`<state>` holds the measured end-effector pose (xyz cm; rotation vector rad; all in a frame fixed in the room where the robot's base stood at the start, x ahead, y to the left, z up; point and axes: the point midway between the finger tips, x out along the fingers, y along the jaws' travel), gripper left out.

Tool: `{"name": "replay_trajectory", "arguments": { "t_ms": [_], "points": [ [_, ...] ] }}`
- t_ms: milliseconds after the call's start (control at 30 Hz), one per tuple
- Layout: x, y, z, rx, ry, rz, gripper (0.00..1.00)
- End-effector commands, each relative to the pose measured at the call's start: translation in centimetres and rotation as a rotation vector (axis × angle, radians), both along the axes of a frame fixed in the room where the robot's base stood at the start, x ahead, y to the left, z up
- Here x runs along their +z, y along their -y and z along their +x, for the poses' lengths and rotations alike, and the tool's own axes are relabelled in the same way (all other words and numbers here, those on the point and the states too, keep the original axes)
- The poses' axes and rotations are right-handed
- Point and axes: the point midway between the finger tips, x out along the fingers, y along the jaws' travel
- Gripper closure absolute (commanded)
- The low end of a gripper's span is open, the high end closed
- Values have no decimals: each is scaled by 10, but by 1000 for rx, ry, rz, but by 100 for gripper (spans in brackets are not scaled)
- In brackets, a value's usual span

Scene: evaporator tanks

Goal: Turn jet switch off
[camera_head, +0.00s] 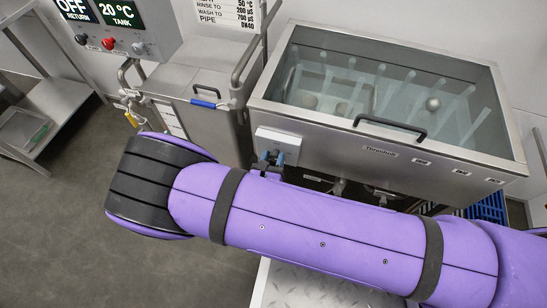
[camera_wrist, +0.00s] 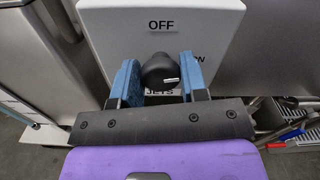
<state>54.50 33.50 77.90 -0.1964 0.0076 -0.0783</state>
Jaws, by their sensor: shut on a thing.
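There the knob is hidden by my gripper and arm.
The steel tank (camera_head: 340,142) has a glass lid with a black handle (camera_head: 390,127). Left of it stands a steel cabinet (camera_head: 188,85) with tube rails and a blue grip. A control panel (camera_head: 117,32) with knobs is at upper left.

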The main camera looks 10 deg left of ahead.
Motion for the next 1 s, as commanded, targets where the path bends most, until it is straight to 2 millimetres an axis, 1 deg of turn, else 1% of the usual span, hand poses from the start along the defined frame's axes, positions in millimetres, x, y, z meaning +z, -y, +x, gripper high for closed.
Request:
{"name": "replay_trajectory", "arguments": {
  "t_ms": [1000],
  "points": [
    [-3, -3, 0, 1, -75, -952, 84]
  ]
}}
